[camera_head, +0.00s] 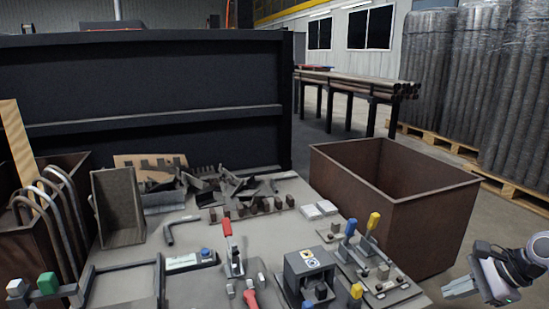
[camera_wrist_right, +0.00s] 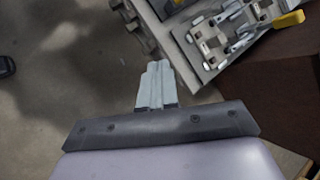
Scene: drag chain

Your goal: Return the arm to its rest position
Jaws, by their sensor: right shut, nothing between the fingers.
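My right gripper (camera_head: 462,288) is at the lower right of the head view, off the table's right edge and below the brown bin. Its fingers point left, toward the table. In the right wrist view my right gripper (camera_wrist_right: 156,85) has its two fingers together with nothing between them, over bare floor. The table's edge fixtures show just beyond the fingertips in that view. My left gripper is not in view.
The work table (camera_head: 190,232) carries toggle clamps (camera_head: 232,250), a grey control box (camera_head: 308,272) and a pile of metal parts (camera_head: 240,190). A brown open bin (camera_head: 400,225) stands at the table's right. Floor (camera_wrist_right: 60,80) is clear beneath the right gripper.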

